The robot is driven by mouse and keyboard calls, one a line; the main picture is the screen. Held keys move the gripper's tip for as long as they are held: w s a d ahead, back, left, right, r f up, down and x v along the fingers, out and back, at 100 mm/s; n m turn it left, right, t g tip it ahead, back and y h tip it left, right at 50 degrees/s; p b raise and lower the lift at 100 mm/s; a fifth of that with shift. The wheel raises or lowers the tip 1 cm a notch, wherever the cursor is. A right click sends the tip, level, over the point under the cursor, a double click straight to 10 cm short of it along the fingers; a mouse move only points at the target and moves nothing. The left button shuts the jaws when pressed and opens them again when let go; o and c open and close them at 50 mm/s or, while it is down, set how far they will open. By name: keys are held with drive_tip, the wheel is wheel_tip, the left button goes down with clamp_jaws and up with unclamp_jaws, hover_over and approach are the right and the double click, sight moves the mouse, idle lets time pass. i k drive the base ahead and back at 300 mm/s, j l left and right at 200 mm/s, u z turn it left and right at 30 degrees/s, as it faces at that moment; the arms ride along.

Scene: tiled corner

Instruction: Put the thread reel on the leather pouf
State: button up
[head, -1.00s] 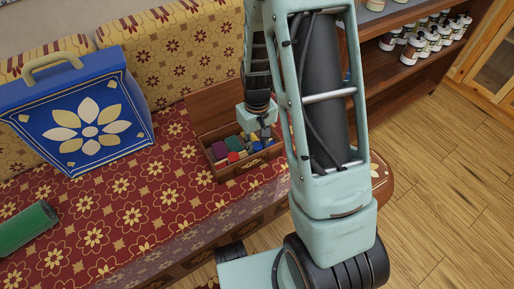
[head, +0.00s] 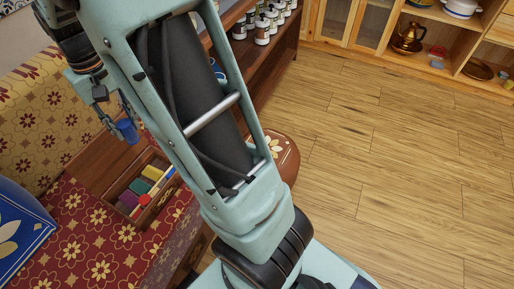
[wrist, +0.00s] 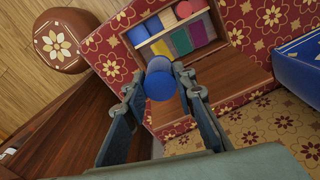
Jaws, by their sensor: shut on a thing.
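The thread reel, a blue cylinder (wrist: 160,84), is between the fingers of my gripper (wrist: 158,88). It also shows in the head view as a small blue piece (head: 127,131) below my gripper (head: 115,112), raised above an open wooden box. The leather pouf (wrist: 60,58) is round and brown with a pale flower on top, at the upper left of the wrist view. In the head view the pouf (head: 286,153) stands on the floor right of the sofa, partly hidden by my arm. My gripper is apart from the pouf.
The open wooden box (head: 117,205) on the patterned sofa (head: 92,240) holds several coloured items. A blue flowered case (head: 28,235) is at left. A wooden shelf (head: 284,48) with jars stands behind my arm. The wooden floor (head: 400,170) at right is clear.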

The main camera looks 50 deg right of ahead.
sight(275, 146)
drive_tip(key=l+z, duration=0.35)
drive_tip(key=l, duration=0.5)
drive_tip(key=i+l+z, duration=0.1)
drive_tip(key=l+z, duration=0.3)
drive_tip(key=l, duration=0.45)
